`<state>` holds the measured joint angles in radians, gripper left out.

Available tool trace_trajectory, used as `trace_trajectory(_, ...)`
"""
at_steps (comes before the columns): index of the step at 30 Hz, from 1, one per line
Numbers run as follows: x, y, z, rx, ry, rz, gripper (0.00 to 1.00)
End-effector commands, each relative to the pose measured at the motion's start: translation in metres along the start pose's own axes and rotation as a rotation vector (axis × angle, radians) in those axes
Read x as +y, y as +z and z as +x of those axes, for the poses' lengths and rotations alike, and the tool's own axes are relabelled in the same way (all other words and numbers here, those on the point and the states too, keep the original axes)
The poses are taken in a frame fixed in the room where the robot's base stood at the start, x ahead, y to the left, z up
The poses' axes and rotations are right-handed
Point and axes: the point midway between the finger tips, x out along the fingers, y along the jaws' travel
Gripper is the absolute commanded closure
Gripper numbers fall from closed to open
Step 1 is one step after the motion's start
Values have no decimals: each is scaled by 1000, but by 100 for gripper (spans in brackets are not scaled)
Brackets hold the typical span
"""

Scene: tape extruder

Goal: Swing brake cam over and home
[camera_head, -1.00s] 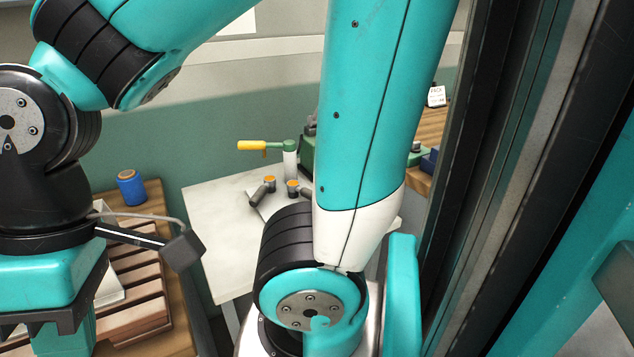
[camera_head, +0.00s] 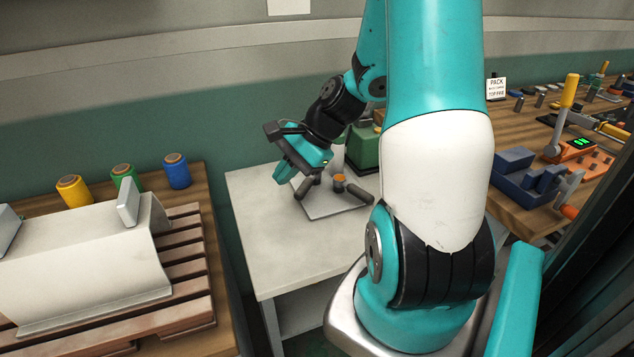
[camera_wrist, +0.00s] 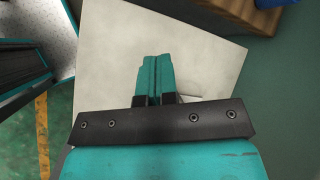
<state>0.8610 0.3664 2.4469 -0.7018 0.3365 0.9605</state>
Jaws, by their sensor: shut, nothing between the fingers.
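A pale plate (camera_head: 322,210) lies on the white table and carries two short dark cylinders (camera_head: 356,193) and an orange-topped post (camera_head: 339,181). Which part is the brake cam I cannot tell. A green machine (camera_head: 363,147) stands behind, largely hidden by my arm. My gripper (camera_head: 281,176) hangs above the table at the plate's back left, its fingers pointing down-left. In the wrist view its teal fingers (camera_wrist: 155,62) are together and empty over the bare white tabletop. The yellow lever seen earlier is hidden now.
The white table (camera_head: 262,240) has clear room at its left and front. A wooden bench (camera_head: 200,340) at left holds yellow, green and blue spools (camera_head: 176,170). The right bench (camera_head: 510,207) holds a blue fixture (camera_head: 530,178), a yellow-handled clamp and a sign.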

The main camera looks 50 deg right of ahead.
Motion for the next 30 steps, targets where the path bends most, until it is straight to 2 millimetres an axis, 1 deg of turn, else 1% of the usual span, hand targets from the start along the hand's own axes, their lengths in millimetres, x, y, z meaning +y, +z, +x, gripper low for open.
trace_trajectory(1,9,-33,-12,13,-66,208,100)
trace_trajectory(2,14,-50,-17,18,-105,318,100)
trace_trajectory(3,22,-71,-24,23,-157,457,100)
trace_trajectory(6,45,-113,-40,21,-277,754,100)
trace_trajectory(9,65,-140,-51,10,-370,967,100)
trace_trajectory(13,81,-158,-59,-2,-440,1113,100)
trace_trajectory(17,83,-164,-54,-8,-457,1152,100)
trace_trajectory(20,78,-167,-40,-9,-453,1150,100)
trace_trajectory(30,53,-182,25,-7,-451,1146,100)
